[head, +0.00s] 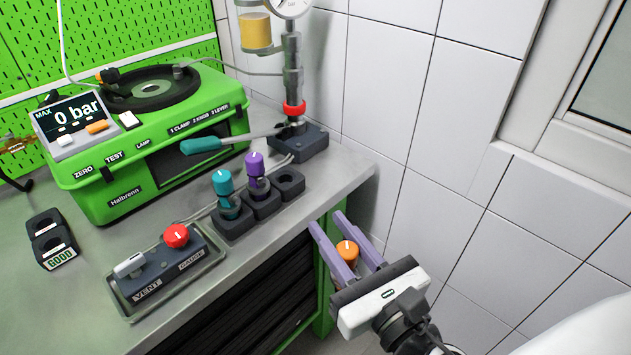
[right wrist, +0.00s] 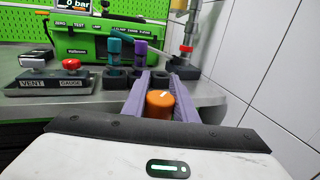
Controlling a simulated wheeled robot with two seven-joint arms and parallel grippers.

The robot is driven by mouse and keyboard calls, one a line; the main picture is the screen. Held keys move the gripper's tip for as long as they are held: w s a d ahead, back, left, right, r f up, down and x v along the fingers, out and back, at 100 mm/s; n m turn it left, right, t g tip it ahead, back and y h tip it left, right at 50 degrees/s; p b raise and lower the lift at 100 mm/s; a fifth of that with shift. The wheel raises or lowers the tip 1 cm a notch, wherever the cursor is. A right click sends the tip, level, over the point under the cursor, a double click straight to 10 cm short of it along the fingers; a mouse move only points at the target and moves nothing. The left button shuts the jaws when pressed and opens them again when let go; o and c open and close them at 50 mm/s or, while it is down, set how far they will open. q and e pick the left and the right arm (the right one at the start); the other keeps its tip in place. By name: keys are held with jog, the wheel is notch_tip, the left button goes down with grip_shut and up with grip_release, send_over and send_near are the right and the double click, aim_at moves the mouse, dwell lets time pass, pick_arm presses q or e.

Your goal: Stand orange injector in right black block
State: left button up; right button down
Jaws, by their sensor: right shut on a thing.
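The orange injector (head: 347,252) is between the purple fingers of my right gripper (head: 328,222), which is shut on it. It is held off the front right corner of the bench, apart from the blocks. The orange top also shows in the right wrist view (right wrist: 160,102); its lower part is hidden. The right black block (head: 290,183) is empty, with an open round hole on top. A teal injector (head: 222,183) stands in the left block and a purple injector (head: 255,165) in the middle block. My left gripper is not in view.
The pump stand (head: 312,143) with its teal-handled lever rises behind the blocks. The green test machine (head: 150,150) stands at left. A vent and gauge box (head: 160,270) sits on a tray near the front edge. A tiled wall (head: 400,90) bounds the right.

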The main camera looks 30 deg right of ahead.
jog(key=w+r+n+y+b, duration=0.15)
jog(key=w+r, duration=0.25)
jog(key=w, duration=0.4)
jog(key=w+r+b, duration=0.2)
jog(key=w+r, duration=0.3)
jog(key=w, duration=0.4)
jog(key=w+r+y+b, duration=0.1)
jog(key=w+r, duration=0.3)
jog(key=w, duration=0.4)
notch_tip(320, 180, down, 10)
jog(key=b, duration=0.2)
jog(key=shift+w+a+r, duration=0.15)
jog(key=shift+w+r, duration=0.1)
jog(key=shift+w, duration=0.05)
jog(key=shift+f, duration=0.3)
jog(key=c, duration=1.4)
grip_release()
jog(key=shift+c, duration=0.2)
jog(key=shift+r, duration=0.1)
